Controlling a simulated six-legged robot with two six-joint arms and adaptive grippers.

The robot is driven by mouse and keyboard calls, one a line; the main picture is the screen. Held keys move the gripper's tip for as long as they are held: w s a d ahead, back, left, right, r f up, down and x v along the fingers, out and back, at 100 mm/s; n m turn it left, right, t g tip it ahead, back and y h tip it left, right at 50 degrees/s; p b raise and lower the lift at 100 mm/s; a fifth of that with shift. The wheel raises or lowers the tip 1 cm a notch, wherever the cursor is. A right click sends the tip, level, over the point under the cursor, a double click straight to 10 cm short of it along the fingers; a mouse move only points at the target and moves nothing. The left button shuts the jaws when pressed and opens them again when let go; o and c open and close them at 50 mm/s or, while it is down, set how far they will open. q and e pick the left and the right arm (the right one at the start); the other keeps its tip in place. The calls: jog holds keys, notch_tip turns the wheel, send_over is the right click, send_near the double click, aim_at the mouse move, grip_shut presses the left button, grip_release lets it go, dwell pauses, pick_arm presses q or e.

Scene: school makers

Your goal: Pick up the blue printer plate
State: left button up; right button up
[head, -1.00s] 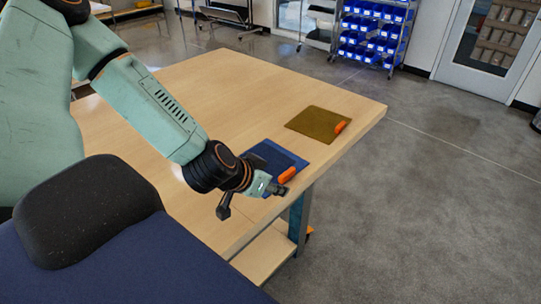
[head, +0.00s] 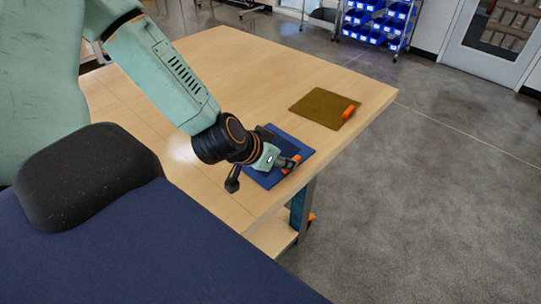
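The blue printer plate (head: 296,145) lies flat on the wooden table near its right edge. Its orange tab (head: 291,164) is at the edge side and partly hidden by a finger. My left gripper (head: 262,178) is over the plate's near left part. Its two fingers are spread apart, one beside the plate's near left side and one at the orange tab. Whether a finger touches the tab I cannot tell. The gripper hides part of the plate. My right gripper is not in view.
A brown-gold plate (head: 324,107) with its own orange tab (head: 349,111) lies farther back on the table (head: 213,68). The rest of the tabletop is clear. A rack of blue bins (head: 377,22) stands beyond, with open floor to the right.

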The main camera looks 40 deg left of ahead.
pick_arm(q)
jog(key=b+x, duration=0.3)
jog(key=shift+d+f, duration=0.3)
jog(key=shift+d, duration=0.1)
jog(key=shift+w+f, duration=0.15)
jog(key=shift+w, duration=0.1)
jog(key=shift+w+f, duration=0.15)
jog(key=shift+w, duration=0.05)
jog(key=shift+a+f, duration=0.15)
jog(key=shift+a, duration=0.3)
jog(key=shift+s+d+r, duration=0.1)
jog(key=shift+d+r, duration=0.15)
jog(key=shift+d, duration=0.1)
jog(key=c, duration=0.6)
jog(key=shift+a+f, duration=0.15)
jog(key=shift+a, duration=0.1)
grip_shut()
jog(key=shift+d, duration=0.2)
